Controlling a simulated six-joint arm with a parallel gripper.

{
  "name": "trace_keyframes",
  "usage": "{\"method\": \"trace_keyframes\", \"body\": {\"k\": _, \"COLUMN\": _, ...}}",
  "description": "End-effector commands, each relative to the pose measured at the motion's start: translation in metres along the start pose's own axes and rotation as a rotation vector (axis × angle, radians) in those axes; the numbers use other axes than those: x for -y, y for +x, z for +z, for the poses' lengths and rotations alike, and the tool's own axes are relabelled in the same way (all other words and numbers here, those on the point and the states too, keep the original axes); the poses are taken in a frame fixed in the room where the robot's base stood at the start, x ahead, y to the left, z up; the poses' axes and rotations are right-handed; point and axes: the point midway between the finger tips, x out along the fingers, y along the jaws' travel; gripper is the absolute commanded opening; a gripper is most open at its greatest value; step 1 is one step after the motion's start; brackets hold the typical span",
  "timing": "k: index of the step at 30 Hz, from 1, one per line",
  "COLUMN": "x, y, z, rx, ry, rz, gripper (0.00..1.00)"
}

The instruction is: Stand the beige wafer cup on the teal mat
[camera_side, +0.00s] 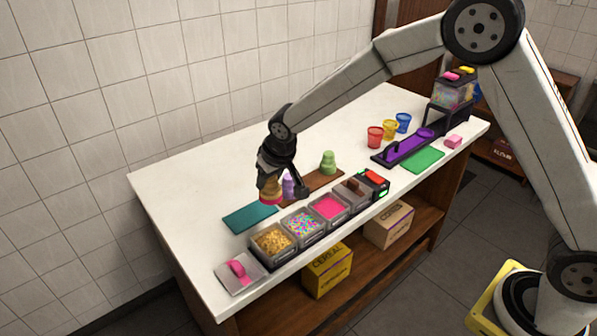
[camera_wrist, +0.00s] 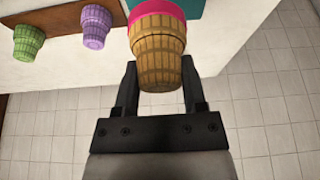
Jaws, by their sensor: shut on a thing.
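The beige wafer cup (camera_side: 271,188) is held in the air by my gripper (camera_side: 276,181), its pink end facing down in the side view. In the wrist view the cup (camera_wrist: 158,60) sits between the two fingers of my gripper (camera_wrist: 159,78), with the pink band at its far end. The teal mat (camera_side: 249,218) lies flat on the counter, below and to the left of the cup. A bare corner of it shows in the wrist view (camera_wrist: 193,8) beyond the cup.
Topping bins (camera_side: 273,243) line the front edge. A pink-handled item (camera_side: 238,270) lies at the front left corner. The counter's left back is clear.

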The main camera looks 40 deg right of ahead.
Motion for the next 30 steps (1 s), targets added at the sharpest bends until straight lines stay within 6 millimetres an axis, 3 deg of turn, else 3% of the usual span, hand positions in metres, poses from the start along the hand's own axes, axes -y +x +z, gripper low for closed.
{"method": "trace_keyframes", "body": {"k": 9, "x": 0.005, "y": 0.032, "z": -0.026, "rx": 0.002, "ry": 0.0, "rz": 0.001, "gripper": 0.21}}
{"method": "trace_keyframes", "body": {"k": 21, "x": 0.009, "y": 0.08, "z": -0.041, "rx": 0.001, "ry": 0.0, "rz": 0.001, "gripper": 0.21}}
{"method": "trace_keyframes", "body": {"k": 30, "x": 0.011, "y": 0.093, "z": -0.046, "rx": -0.001, "ry": 0.0, "rz": 0.0, "gripper": 0.21}}
